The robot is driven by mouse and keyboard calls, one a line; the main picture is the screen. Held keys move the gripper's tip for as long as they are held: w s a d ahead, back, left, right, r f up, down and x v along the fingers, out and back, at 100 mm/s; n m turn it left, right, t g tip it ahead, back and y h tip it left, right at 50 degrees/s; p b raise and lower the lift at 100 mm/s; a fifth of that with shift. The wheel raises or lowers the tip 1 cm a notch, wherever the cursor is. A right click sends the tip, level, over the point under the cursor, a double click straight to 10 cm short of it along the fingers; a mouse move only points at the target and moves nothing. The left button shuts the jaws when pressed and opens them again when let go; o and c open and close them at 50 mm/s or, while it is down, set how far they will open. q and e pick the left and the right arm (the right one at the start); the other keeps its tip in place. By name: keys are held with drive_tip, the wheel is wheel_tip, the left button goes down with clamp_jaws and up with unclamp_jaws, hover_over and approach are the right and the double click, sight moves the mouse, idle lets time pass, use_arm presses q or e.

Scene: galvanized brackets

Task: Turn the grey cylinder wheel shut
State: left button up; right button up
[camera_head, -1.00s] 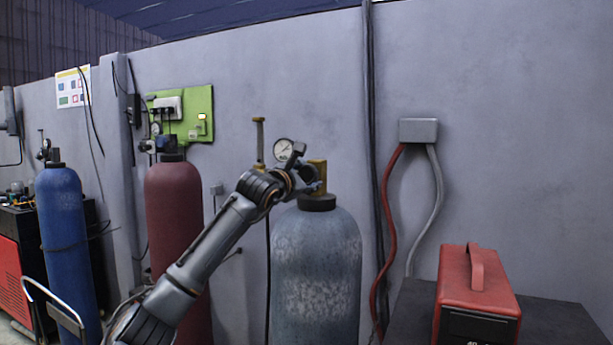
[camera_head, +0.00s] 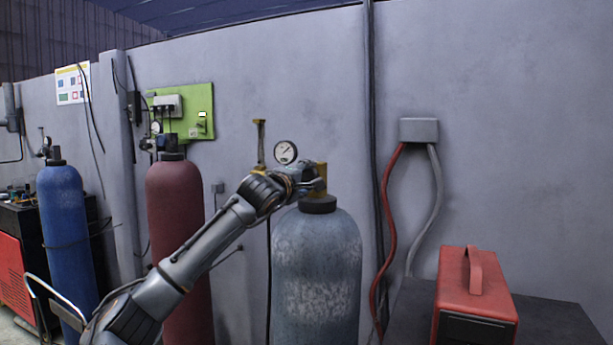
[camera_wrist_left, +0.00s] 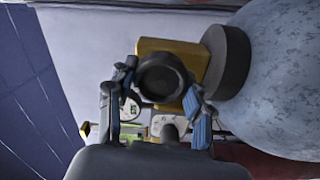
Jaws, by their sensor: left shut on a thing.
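The grey cylinder (camera_head: 316,265) stands upright at the middle of the head view, with a black collar and a brass valve block (camera_head: 321,172) on top. A round dark wheel (camera_wrist_left: 162,76) sits on the face of the brass block in the left wrist view. My left gripper (camera_head: 312,180) is at the valve, its arm coming from the lower left. Its two blue-tipped fingers lie on either side of the wheel in the wrist view, shut on it. In the head view the gripper hides the wheel. My right gripper is not in view.
A round gauge (camera_head: 285,152) is just left of the valve. A maroon cylinder (camera_head: 173,215) and a blue cylinder (camera_head: 66,235) stand further left. A red machine (camera_head: 476,295) sits on a dark table at the right. The wall is close behind.

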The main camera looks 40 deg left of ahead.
use_arm(q)
drive_tip(key=shift+m+p, duration=0.4)
drive_tip(key=shift+m, duration=1.2)
drive_tip(key=o, duration=1.2)
drive_tip(key=shift+w, duration=0.1)
drive_tip(key=shift+v, duration=6.05)
